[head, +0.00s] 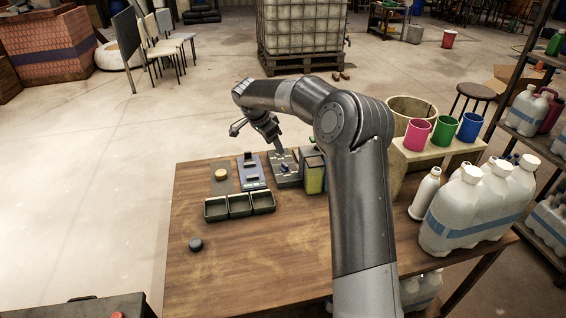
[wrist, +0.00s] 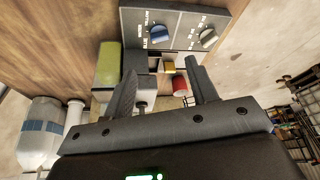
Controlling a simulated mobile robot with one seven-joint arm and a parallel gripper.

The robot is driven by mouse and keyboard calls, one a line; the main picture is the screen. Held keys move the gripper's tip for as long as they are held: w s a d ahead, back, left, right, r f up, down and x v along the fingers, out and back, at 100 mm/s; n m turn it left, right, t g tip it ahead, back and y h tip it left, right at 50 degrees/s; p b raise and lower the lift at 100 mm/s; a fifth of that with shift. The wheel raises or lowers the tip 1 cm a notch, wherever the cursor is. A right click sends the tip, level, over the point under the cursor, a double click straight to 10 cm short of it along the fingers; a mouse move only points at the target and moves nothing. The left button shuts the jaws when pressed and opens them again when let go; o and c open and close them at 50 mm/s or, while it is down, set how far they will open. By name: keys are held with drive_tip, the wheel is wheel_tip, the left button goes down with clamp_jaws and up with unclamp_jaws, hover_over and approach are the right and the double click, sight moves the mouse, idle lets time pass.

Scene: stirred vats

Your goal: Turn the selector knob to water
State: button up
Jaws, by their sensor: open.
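A grey control panel (head: 286,180) lies on the wooden table, and it also shows at the top of the wrist view (wrist: 183,14). It carries a blue knob (wrist: 161,34) on the left and a pale grey knob (wrist: 208,38) on the right. In the head view my gripper (head: 279,149) is over the panel's far edge. In the wrist view both knobs are beyond the fingertips, apart from them.
A yellow-green container (head: 314,178) stands right beside the panel. White jugs (head: 462,212) stand at right.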

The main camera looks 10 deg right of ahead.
sight(284, 164)
drive_tip(key=x, duration=1)
drive_tip(key=shift+w+d+f, duration=0.1)
drive_tip(key=shift+d+f, duration=0.1)
drive_tip(key=shift+f, duration=0.1)
drive_tip(key=c, duration=1)
drive_tip(key=m, duration=0.2)
drive_tip(key=m+g, duration=0.1)
drive_tip(key=m, duration=0.1)
drive_tip(key=shift+w+g+h, duration=0.15)
drive_tip(key=shift+g+h, duration=0.15)
drive_tip(key=o, duration=1)
